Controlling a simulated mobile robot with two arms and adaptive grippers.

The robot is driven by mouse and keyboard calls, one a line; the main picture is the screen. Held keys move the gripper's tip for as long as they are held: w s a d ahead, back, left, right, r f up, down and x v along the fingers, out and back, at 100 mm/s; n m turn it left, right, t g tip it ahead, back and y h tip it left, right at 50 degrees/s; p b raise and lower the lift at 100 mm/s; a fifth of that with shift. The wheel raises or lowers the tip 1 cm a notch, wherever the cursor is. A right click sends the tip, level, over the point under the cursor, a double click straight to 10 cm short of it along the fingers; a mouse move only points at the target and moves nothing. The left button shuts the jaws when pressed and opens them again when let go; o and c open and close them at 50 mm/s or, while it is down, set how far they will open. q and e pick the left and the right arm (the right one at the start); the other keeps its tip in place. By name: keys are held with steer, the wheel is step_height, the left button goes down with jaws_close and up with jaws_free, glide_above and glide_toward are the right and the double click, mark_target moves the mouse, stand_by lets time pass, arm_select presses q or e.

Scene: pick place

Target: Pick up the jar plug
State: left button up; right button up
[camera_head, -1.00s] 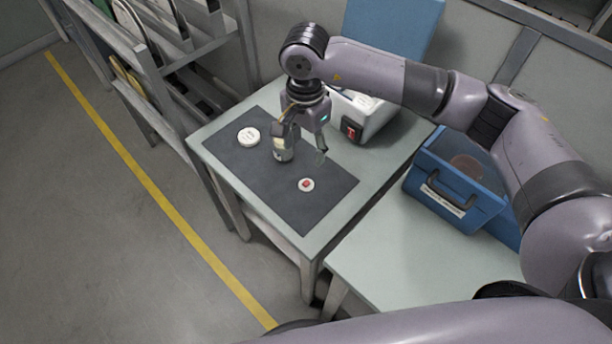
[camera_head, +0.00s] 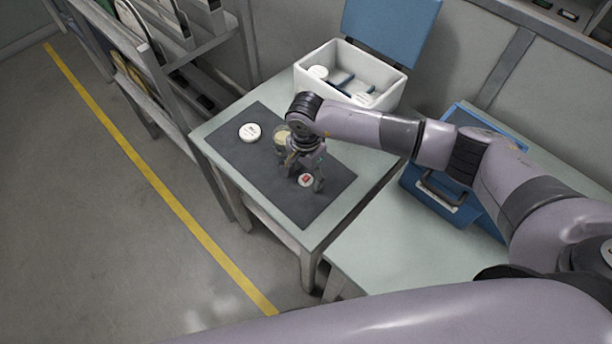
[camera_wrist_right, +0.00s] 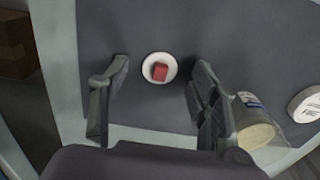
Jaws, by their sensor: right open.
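The jar plug (camera_head: 306,180), a small white disc with a red block-shaped top, lies on the dark mat near its right end. It also shows in the right wrist view (camera_wrist_right: 160,68), between the two fingers. My right gripper (camera_head: 303,177) points down over the plug, fingers open on either side of it and apart from it. A clear jar (camera_head: 282,143) with pale contents stands on the mat just behind the gripper, partly hidden by it; in the wrist view it is beside the right finger (camera_wrist_right: 256,128). My left gripper is out of view.
The dark mat (camera_head: 235,160) covers much of the small table. A white round lid (camera_head: 249,132) lies at its left. A white open box (camera_head: 392,91) with white and blue items stands behind. A blue case (camera_head: 412,178) is at the right. Bare mat lies in front.

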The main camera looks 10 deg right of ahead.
steer(key=c, duration=1.3)
